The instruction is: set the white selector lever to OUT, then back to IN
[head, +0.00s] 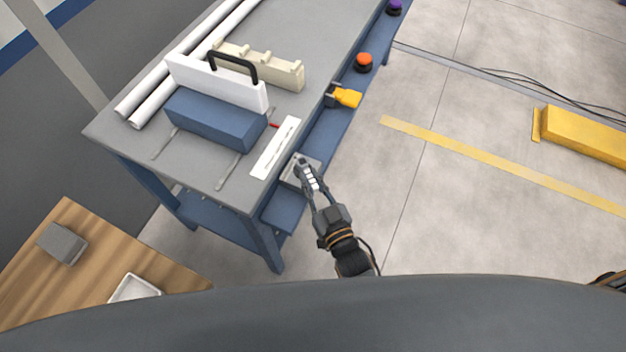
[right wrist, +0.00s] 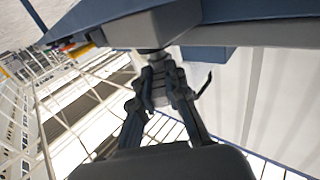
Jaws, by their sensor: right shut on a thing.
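The selector's grey box (head: 290,181) is mounted on the front side of the blue-and-grey bench. My right gripper (head: 304,166) reaches up to this box and covers much of it. In the right wrist view, the box (right wrist: 150,28) is at the top, with a dark round base under it. There my right gripper (right wrist: 158,62) is shut with its fingertips right at that base, around a pale piece (right wrist: 158,92) that looks like the white selector lever. The fingers hide most of the lever. The IN and OUT marks cannot be read. My left gripper is not in view.
On the bench (head: 185,178) lie white pipes (head: 190,60), a blue block (head: 210,120), a white panel with a black handle (head: 215,83) and a white plate (head: 274,148).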

